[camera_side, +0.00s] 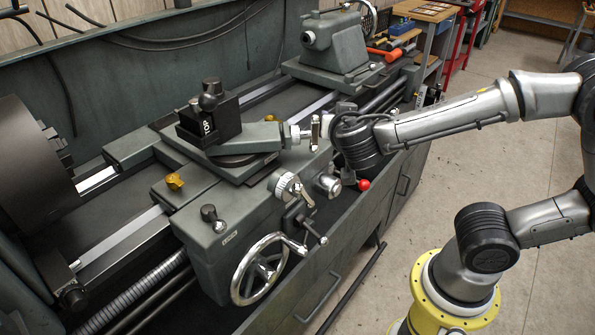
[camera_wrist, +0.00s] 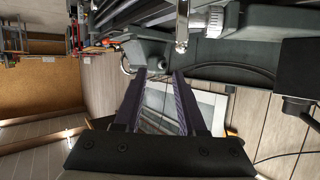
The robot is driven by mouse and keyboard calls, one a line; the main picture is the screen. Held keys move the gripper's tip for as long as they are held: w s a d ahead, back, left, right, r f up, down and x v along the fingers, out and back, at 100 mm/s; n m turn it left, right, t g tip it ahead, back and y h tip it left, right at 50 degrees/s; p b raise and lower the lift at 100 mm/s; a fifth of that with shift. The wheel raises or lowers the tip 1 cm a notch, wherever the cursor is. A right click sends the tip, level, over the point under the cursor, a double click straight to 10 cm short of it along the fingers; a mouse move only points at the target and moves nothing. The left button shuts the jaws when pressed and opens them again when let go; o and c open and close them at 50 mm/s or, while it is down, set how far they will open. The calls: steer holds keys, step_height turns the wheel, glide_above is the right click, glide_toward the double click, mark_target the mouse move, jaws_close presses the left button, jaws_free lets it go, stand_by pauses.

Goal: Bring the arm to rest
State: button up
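My gripper (camera_wrist: 159,76) is open in the wrist view. Its two dark fingers stand apart with nothing held between them. A pale framed panel (camera_wrist: 200,103) on the wall shows behind and between the fingers. In the side view my arm reaches in from the right, and its dark wrist hangs beside the lathe carriage. The fingers are hard to make out there against the dark machine.
The lathe (camera_side: 225,235) fills the left and middle, with a handwheel (camera_side: 260,268), a red-knobbed lever (camera_side: 363,184) and a tool post (camera_side: 208,118) close to my wrist. Small yellow parts (camera_side: 174,181) lie on it. A workbench (camera_side: 433,12) stands behind. The floor (camera_side: 350,305) in front is largely clear.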

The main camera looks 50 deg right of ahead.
steer(key=s+d+r+g+y, duration=0.1)
steer(key=s+d+g+y, duration=0.1)
steer(key=s, duration=0.4)
steer(key=s+d+r+g+y, duration=0.1)
steer(key=s+d+g+y, duration=0.15)
steer(key=s, duration=0.45)
steer(key=s+a+f+n+t+y, duration=0.1)
steer(key=s+a+n+y, duration=0.3)
steer(key=a+n, duration=0.6)
steer(key=shift+s+a+f+n+y, duration=0.2)
steer(key=shift+a+f+n+y, duration=0.25)
steer(key=shift+y, duration=0.7)
